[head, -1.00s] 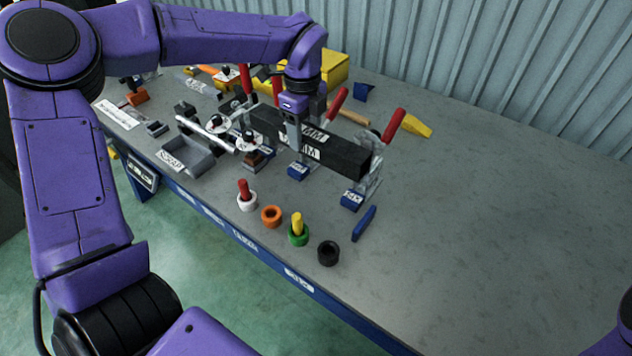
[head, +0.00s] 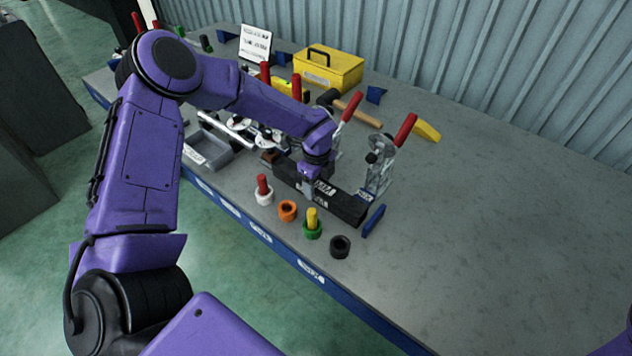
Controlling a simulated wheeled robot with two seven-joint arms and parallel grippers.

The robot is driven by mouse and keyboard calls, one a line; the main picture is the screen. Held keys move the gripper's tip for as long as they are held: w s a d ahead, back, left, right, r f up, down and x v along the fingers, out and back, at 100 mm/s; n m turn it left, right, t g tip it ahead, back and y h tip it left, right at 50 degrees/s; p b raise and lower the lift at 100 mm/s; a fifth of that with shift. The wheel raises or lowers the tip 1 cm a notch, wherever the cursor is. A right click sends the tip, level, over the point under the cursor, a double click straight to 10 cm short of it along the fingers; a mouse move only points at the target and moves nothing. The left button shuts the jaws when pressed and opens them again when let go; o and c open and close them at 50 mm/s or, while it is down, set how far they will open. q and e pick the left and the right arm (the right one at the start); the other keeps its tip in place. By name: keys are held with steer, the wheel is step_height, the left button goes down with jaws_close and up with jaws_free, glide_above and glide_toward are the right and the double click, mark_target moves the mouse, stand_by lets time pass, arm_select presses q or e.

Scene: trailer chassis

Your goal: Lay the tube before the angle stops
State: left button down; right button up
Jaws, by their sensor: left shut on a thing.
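The tube is a long black square bar with white labels (head: 345,208), low over the bench in front of the red-handled clamps. My left gripper (head: 308,184) points down and is shut on the tube near its middle. I cannot tell whether the tube's underside touches the bench. A clear-bodied clamp with a red handle (head: 378,172) stands just behind the tube's right end. My right gripper is out of view.
In front of the tube stand a white ring with a red peg (head: 264,192), an orange ring (head: 287,211), a green ring with a yellow peg (head: 312,226) and a black ring (head: 340,246). A blue bar (head: 373,221) lies off the tube's right end. The bench's right side is clear.

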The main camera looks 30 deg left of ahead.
mark_target(317, 183)
arm_select(q)
steer(key=shift+w, duration=0.15)
steer(key=shift+c, duration=1.6)
jaws_free()
steer(key=shift+r, duration=0.25)
step_height(317, 183, up, 12)
steer(key=b, duration=0.2)
steer(key=shift+f+b, duration=0.15)
steer(key=shift+b, duration=0.25)
